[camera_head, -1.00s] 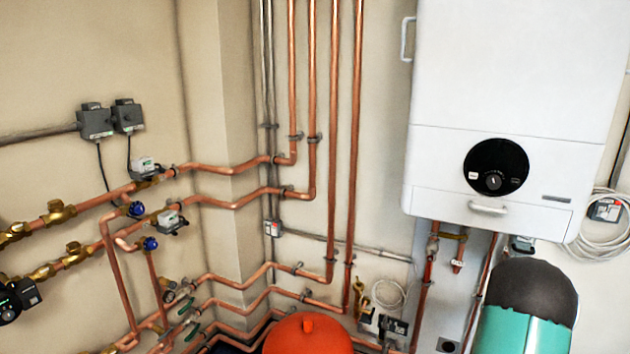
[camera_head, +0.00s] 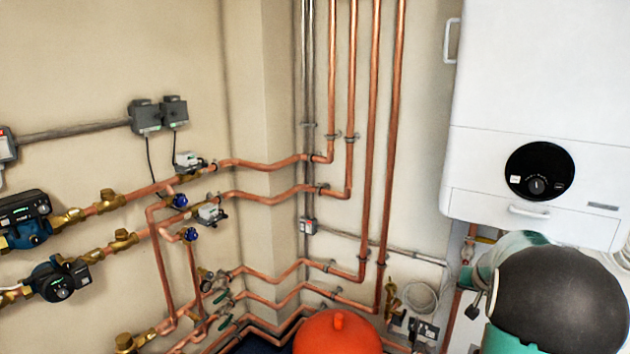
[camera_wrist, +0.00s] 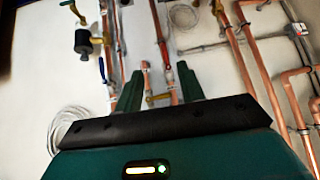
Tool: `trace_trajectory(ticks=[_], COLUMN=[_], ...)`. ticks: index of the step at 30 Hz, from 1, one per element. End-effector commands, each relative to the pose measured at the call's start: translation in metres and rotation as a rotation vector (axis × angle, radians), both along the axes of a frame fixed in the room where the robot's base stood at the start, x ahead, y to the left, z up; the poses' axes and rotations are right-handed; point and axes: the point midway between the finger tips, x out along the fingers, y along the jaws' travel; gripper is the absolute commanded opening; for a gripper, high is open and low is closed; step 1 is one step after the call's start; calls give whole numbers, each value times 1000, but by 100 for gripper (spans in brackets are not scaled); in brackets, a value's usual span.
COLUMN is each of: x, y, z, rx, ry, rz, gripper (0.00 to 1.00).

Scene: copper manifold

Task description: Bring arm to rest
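My arm (camera_head: 562,300), teal with a black rounded joint, is raised at the lower right of the head view, in front of the wall below the white boiler (camera_head: 537,150). My gripper (camera_wrist: 158,88) shows in the wrist view with its two dark green fingers apart and nothing between them. Copper pipes and a brass fitting show beyond the fingers, and I cannot tell how far off they are. In the head view the fingertips cannot be made out.
Copper pipes (camera_head: 370,140) run up the wall and bend along the corner. Pumps (camera_head: 60,280) and valves are at the left. A red rounded vessel (camera_head: 337,335) stands at the bottom centre. A coiled white cable (camera_wrist: 68,130) hangs left in the wrist view.

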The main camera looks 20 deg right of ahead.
Motion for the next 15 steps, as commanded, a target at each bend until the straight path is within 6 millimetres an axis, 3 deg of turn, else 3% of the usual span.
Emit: trace_trajectory(ticks=[1, 3, 8, 15], x=[8, 11, 3, -44], y=[34, 78, 175, 304], z=[20, 39, 74, 107], rx=[5, 22, 54, 79], ry=[-3, 4, 28, 86], rz=[51, 111, 247, 437], gripper=[39, 39, 39, 39])
